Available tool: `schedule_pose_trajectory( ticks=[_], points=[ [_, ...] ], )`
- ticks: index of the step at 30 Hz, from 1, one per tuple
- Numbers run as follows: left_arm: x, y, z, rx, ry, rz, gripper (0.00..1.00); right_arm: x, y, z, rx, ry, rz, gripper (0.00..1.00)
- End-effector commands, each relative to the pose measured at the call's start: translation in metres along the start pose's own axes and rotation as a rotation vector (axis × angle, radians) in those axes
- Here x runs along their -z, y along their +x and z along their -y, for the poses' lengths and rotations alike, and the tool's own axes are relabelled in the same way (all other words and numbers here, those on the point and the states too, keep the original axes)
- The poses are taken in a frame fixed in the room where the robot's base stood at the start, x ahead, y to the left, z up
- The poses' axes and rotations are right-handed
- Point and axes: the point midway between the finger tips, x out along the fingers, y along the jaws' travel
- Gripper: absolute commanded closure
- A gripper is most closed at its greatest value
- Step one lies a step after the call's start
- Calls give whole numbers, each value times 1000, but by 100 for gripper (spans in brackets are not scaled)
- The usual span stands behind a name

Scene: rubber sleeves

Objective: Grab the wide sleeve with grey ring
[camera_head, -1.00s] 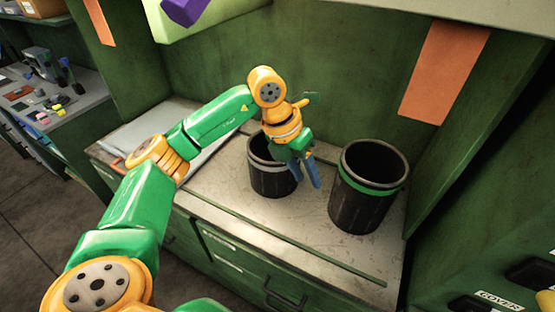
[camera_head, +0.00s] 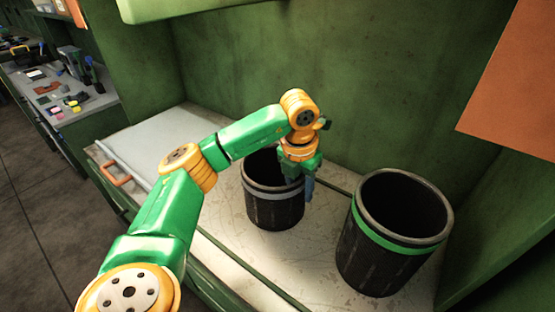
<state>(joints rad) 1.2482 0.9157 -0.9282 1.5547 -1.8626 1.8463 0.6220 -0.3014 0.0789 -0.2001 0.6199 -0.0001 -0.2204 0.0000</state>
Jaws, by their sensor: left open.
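The sleeve with the grey ring (camera_head: 272,210) is a black, open-topped cylinder standing upright on the worktop, with a grey band below its rim. My left gripper (camera_head: 308,190) is open and points down at the right side of this sleeve's rim. One blue finger shows just outside the wall; the other finger is hidden, so I cannot tell whether it is inside the sleeve. A second black sleeve with a green ring (camera_head: 375,262) stands upright to the right, looking larger and nearer. My right gripper is not in view.
Both sleeves stand on a worn, light worktop (camera_head: 225,205) with a green wall (camera_head: 240,60) behind. A flat grey panel with an orange handle (camera_head: 115,173) lies at the left. A side bench (camera_head: 75,95) with small items is farther left.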

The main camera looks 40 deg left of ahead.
Motion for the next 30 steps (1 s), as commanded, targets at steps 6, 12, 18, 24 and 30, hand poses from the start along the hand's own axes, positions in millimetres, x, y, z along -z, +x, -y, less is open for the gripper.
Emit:
schedule_pose_trajectory(
  ticks=[6, 12, 18, 24, 30],
  points=[
    [-4, 34, 4, 0, -2, -2, 55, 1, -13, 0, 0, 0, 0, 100],
    [-4, 38, 4, 0, -1, 2, 55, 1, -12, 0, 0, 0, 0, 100],
    [-4, 37, 4, 0, -1, 2, 100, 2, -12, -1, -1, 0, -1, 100],
    [-4, 37, 4, 0, -1, 1, 100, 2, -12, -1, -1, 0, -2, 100],
    [-4, 37, 4, 0, -1, 1, 100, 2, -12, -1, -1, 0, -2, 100]
  ],
)
